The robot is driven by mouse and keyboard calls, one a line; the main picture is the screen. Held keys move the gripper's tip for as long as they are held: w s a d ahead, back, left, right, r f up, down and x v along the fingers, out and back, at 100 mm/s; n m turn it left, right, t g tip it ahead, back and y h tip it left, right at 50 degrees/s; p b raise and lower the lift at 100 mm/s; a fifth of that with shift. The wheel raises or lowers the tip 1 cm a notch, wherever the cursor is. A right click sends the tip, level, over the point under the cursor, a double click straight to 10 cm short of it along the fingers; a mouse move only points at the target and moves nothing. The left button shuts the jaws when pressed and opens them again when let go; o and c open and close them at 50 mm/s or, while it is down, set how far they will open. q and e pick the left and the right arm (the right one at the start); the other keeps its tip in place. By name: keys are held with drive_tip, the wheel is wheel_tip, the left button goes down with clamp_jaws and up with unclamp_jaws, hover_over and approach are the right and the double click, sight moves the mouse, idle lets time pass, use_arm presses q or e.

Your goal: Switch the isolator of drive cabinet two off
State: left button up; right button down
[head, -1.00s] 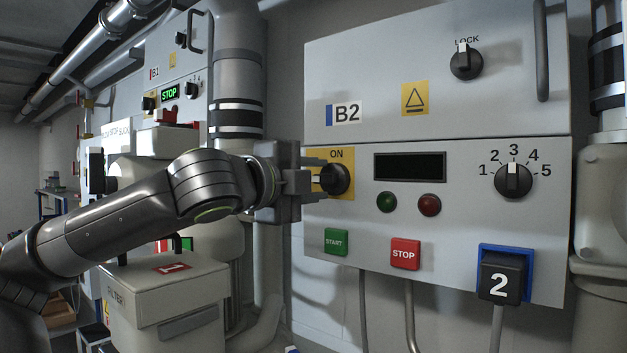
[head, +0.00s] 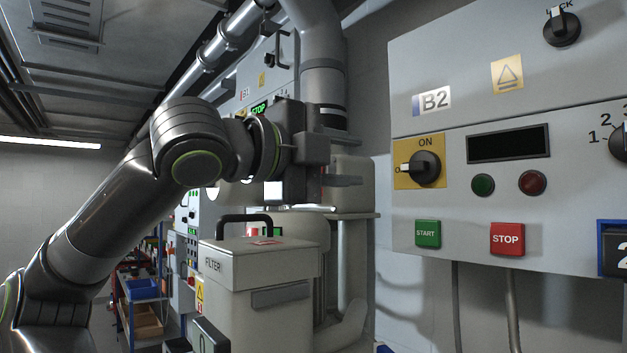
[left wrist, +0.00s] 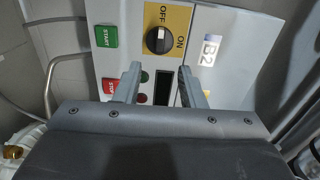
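The isolator of cabinet B2 (head: 425,168) is a black rotary knob on a yellow plate marked ON at the top. Its white-tipped handle points left, to the label partly hidden by it. In the left wrist view the knob (left wrist: 158,40) shows its white mark turned towards OFF. My left gripper (head: 347,167) is left of the knob, apart from it and in front of the grey pipes. In the left wrist view its two fingers (left wrist: 160,86) stand apart with nothing between them. My right gripper is not in view.
Cabinet B2 (head: 400,225) carries a green START button (head: 428,234), a red STOP button (head: 507,239), two lamps and a dark display (head: 508,144). A filter box (head: 260,262) stands below my left gripper. Space in front of the panel is clear.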

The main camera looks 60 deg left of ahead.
use_arm(q)
drive_tip(key=s, duration=0.5)
drive_tip(key=shift+d+b, duration=0.25)
drive_tip(key=shift+b, duration=0.1)
drive_tip(key=shift+w, duration=0.1)
